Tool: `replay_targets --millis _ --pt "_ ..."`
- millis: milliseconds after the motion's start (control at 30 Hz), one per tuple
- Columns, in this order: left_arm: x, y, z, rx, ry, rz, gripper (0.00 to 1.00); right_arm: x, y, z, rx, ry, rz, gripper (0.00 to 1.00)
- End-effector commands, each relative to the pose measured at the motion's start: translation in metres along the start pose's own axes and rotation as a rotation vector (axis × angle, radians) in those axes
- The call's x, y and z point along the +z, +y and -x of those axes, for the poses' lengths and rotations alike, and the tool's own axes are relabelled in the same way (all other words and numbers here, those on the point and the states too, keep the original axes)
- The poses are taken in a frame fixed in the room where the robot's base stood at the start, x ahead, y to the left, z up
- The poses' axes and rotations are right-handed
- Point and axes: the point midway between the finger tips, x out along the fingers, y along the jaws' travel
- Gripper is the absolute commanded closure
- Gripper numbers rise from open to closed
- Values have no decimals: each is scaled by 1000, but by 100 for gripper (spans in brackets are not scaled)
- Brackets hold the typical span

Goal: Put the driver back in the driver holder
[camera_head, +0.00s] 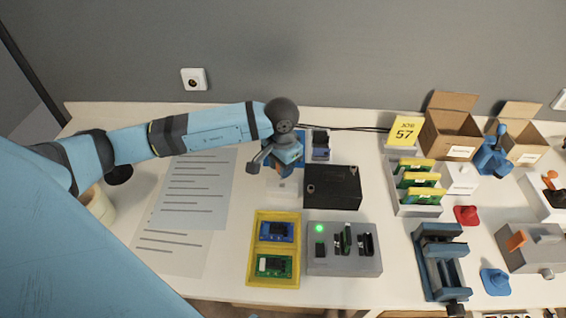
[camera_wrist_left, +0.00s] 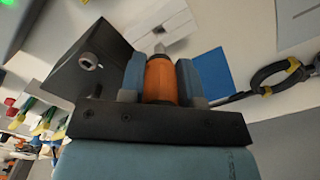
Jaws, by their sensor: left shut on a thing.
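My left gripper (camera_head: 282,165) is above the middle of the bench, just left of the black box (camera_head: 332,195). In the left wrist view the gripper (camera_wrist_left: 161,80) is shut on the driver's orange handle (camera_wrist_left: 160,82). A short grey tip shows beyond the handle, pointing away from the gripper. In the head view only a bit of orange (camera_head: 277,169) shows below the jaws. A pale block (camera_head: 283,188) lies just in front of the gripper; it may be the driver holder, but I cannot tell. My right gripper is not in view.
The black box (camera_wrist_left: 88,75) stands close beside the jaws. In front are a yellow tray (camera_head: 250,250) with boards and a grey fixture (camera_head: 345,263) with a green light. Papers (camera_head: 190,200) lie left. A vise (camera_head: 440,262), card rack (camera_head: 418,208) and cartons (camera_head: 450,135) stand right.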

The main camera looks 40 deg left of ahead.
Motion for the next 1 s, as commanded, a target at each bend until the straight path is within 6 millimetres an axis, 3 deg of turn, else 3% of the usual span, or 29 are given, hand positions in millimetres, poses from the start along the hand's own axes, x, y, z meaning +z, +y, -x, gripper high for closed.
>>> replay_targets --millis 167,467,1000 --pt "0 0 -16 1 -2 1 96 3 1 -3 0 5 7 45" --pt "0 0 -15 0 0 0 96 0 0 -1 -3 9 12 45" --pt "0 0 -31 0 1 -1 96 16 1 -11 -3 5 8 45"
